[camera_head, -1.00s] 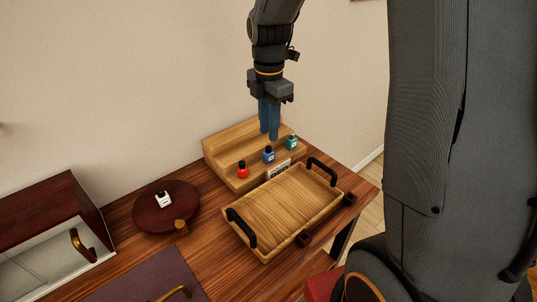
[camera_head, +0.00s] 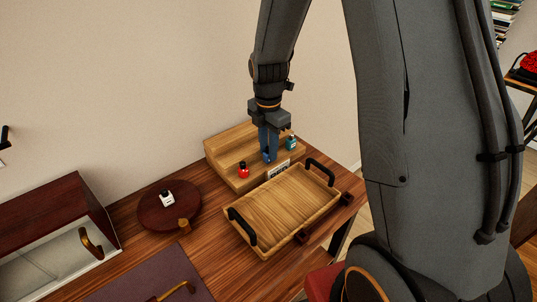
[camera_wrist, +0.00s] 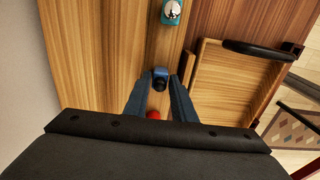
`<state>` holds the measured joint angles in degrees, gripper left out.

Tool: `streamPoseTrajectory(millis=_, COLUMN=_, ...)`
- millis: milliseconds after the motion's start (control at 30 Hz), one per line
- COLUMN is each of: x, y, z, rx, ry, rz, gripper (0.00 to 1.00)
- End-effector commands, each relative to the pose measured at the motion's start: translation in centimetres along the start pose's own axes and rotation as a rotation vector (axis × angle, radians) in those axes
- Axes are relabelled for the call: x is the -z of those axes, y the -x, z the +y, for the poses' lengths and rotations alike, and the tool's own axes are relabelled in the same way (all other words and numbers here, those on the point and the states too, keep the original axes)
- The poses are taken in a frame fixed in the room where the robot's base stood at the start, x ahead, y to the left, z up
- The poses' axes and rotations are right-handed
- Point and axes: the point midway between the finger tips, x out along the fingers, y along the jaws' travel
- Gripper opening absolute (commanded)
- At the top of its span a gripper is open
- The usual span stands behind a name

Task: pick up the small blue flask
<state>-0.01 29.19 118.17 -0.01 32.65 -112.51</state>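The small blue flask (camera_wrist: 160,82) stands on the lower step of the wooden stand (camera_head: 226,150). It has a dark cap and shows between my two blue fingertips in the wrist view. My gripper (camera_head: 268,156) points down, its fingers apart on either side of the flask; in the wrist view the gripper (camera_wrist: 160,86) looks open, with narrow gaps beside the flask. In the head view the fingers cover most of the flask.
A red flask (camera_head: 243,171) and a teal flask (camera_head: 291,144) stand in the same row, one on each side. A wooden tray (camera_head: 240,217) with black handles lies in front. A white bottle (camera_head: 167,199) sits on a round dark board (camera_head: 149,215) at left.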

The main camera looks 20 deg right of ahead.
Motion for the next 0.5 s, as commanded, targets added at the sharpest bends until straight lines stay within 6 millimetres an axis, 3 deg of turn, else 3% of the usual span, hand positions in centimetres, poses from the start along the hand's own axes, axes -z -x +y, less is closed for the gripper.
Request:
streamPoseTrajectory(millis=133, x=0.00, y=0.00, z=0.01, rx=0.000, ry=0.000, rz=0.000, gripper=0.23)
streamPoseTrajectory(millis=300, x=0.00, y=0.01, z=0.00, rx=0.000, ry=0.000, rz=0.000, gripper=0.00)
streamPoseTrajectory(millis=500, x=0.00, y=0.04, z=0.01, rx=0.000, ry=0.000, rz=0.000, gripper=0.00)
